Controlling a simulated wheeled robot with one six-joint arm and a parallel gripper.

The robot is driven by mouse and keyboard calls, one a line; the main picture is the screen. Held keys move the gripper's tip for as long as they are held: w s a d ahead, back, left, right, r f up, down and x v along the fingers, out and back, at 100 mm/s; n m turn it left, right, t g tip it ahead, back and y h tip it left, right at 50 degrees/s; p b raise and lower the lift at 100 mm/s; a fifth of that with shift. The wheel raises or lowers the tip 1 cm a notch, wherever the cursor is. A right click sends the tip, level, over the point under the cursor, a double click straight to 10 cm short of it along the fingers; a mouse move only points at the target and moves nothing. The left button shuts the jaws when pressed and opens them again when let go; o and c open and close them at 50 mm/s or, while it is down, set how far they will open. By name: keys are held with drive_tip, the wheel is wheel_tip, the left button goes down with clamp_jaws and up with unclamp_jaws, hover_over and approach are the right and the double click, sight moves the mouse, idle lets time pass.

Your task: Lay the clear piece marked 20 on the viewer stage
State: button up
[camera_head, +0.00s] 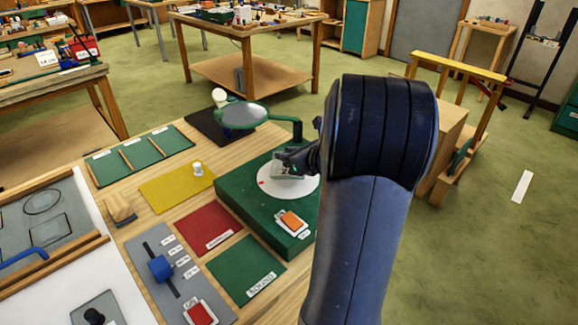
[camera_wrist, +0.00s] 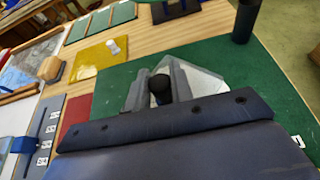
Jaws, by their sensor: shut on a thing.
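The viewer stage is a white round disc (camera_head: 268,186) on top of a green box (camera_head: 236,205) in the head view. My gripper (camera_head: 290,160) is over this disc, and in the wrist view it (camera_wrist: 160,88) is shut on a black knob (camera_wrist: 159,84). A clear, greyish flat piece (camera_wrist: 203,86) with straight edges lies under the knob; it also shows over the disc in the head view (camera_head: 288,174). I cannot tell whether it touches the disc. No number is readable on it, and my gripper hides part of it.
A round lens (camera_head: 243,115) on a green arm stands behind the stage. An orange button (camera_head: 292,221) is on the box's front corner. A yellow mat (camera_head: 177,188) with a small white peg, a red mat (camera_head: 206,229) and a green mat (camera_head: 246,270) lie to the left.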

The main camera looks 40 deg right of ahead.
drive_tip(key=shift+f, duration=1.75)
drive_tip(key=shift+f, duration=0.1)
drive_tip(key=o, duration=0.8)
drive_tip(key=shift+b, duration=0.3)
drive_tip(key=shift+o, duration=0.2)
drive_tip(key=v, duration=1.2)
drive_tip(key=x, duration=1.2)
drive_tip(key=shift+w, duration=0.1)
drive_tip(key=shift+r+p, duration=0.3)
drive_tip(key=shift+r, duration=0.9)
